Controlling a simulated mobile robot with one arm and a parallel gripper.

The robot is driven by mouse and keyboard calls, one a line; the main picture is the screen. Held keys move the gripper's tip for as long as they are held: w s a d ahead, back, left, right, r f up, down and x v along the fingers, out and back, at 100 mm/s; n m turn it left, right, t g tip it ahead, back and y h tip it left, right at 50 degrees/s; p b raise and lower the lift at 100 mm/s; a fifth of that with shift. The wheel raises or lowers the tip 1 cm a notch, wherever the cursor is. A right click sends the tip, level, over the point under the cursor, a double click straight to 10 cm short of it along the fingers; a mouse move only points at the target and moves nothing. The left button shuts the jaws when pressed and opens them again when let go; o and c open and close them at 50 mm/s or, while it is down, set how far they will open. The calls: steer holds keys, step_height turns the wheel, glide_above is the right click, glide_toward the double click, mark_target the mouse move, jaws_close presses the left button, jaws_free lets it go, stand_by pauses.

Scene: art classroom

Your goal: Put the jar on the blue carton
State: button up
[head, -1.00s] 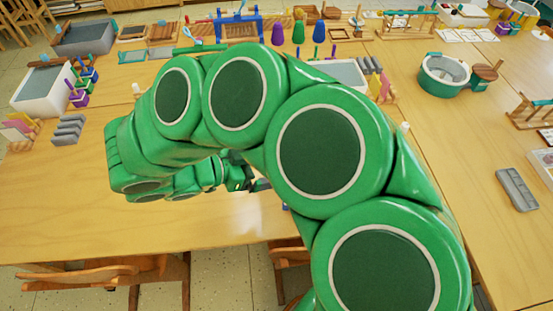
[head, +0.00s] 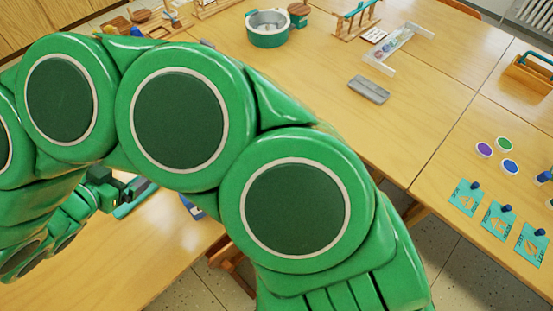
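My green arm fills the left and middle of the head view. My gripper (head: 118,190) shows as a small dark end low at the left, over the table. Its fingers are too small and too covered to tell whether they are open or shut, or hold anything. A small blue object (head: 193,207) shows just below an arm link, mostly hidden; I cannot tell whether it is the blue carton. I cannot make out a jar for certain.
A green-rimmed tub (head: 267,28) stands at the back. A grey block (head: 369,89) and a white rack (head: 398,50) lie on the table. Teal cards with blue knobs (head: 498,221) and coloured discs (head: 497,149) are at right. A wooden carrier (head: 529,76) stands beyond. Bare table lies between.

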steer(key=w+a+r+y, duration=0.3)
steer(key=w+r+y, duration=0.1)
steer(key=w+r, duration=0.3)
steer(key=w+a+r+y, duration=0.4)
steer(key=w+r+y, duration=0.1)
steer(key=w+r, duration=0.15)
steer(key=w+d+r+n+g+y, duration=0.25)
steer(key=d+r+n+y, duration=0.35)
steer(key=r, duration=0.4)
steer(key=s+d+f+n+g+h, duration=0.1)
steer(key=s+d+f+g+h, duration=0.15)
steer(key=d, duration=0.75)
steer(key=s+d+f+n+g+h, duration=0.15)
steer(key=s+d+f, duration=0.25)
steer(key=d, duration=0.5)
steer(key=s+d+f+n+g+h, duration=0.1)
steer(key=s+d+f+g+h, duration=0.2)
steer(key=d, duration=0.7)
steer(key=s+d+f+m+g+h, duration=0.1)
steer(key=s+d+f+g+h, duration=0.1)
steer(key=s+d, duration=0.5)
steer(key=s+d+f+m+g+h, duration=0.1)
steer(key=s+d+f+m+h, duration=0.1)
steer(key=s+d, duration=0.5)
steer(key=d, duration=0.5)
steer(key=shift+s+d+f+g+h, duration=0.25)
steer(key=shift+s+d+g+h, duration=0.05)
steer(key=shift+d+g+h, duration=0.1)
